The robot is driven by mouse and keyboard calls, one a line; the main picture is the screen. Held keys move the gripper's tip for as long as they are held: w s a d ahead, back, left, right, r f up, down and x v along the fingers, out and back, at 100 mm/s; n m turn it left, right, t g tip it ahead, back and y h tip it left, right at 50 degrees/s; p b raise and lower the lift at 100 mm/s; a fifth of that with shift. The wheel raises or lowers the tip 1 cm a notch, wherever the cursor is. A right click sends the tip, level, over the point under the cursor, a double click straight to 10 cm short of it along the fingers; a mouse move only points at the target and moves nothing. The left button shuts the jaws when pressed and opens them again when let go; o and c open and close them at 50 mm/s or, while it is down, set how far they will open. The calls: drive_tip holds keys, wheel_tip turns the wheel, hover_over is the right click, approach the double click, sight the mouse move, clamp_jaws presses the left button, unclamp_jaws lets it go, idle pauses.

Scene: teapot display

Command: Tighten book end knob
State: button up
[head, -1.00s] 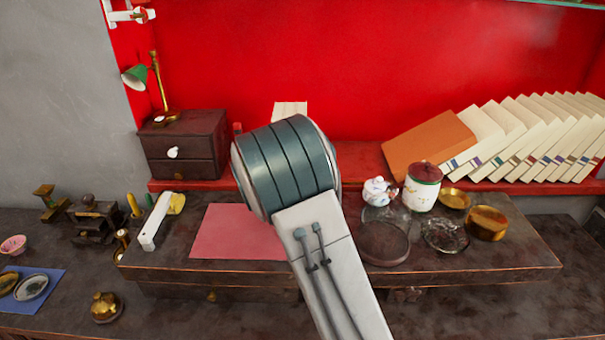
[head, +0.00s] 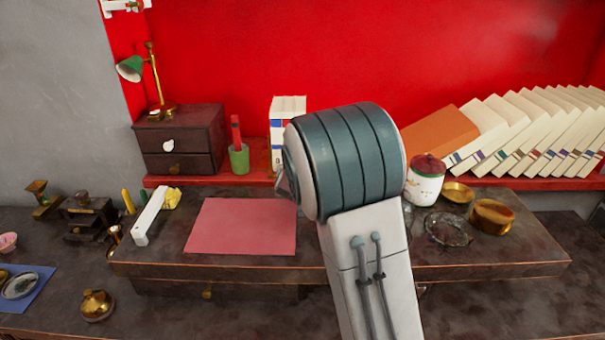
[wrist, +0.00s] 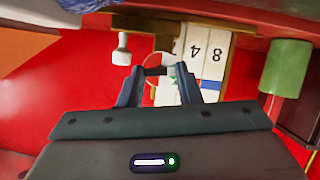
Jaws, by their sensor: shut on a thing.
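In the wrist view, which looks upside down, my gripper (wrist: 163,72) is close to the book end (wrist: 168,25), a golden-brown piece beside white books (wrist: 205,55) marked 8 and 4. A white knob on a stem (wrist: 122,50) stands apart, left of the fingers. In the head view the books (head: 288,105) stand on the red shelf; my arm hides my gripper.
A green cup (head: 239,159) with a red pen stands left of the books, beside a dark drawer box (head: 180,138). A white-and-red jar (head: 425,182), brass bowls (head: 493,217) and leaning books (head: 540,130) lie to the right. A pink sheet (head: 242,226) lies on the bench.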

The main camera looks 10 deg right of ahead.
drive_tip(key=shift+f+m+y+b, duration=0.1)
drive_tip(key=shift+m+y+b, duration=0.25)
drive_tip(key=shift+b, duration=0.35)
drive_tip(key=shift+m, duration=0.25)
drive_tip(key=o, duration=1)
drive_tip(key=shift+s+a+r, duration=0.1)
drive_tip(key=shift+s+r, duration=0.3)
drive_tip(key=shift+s, duration=0.1)
drive_tip(key=p+v, duration=0.3)
drive_tip(key=v, duration=0.9)
drive_tip(key=shift+s, duration=0.45)
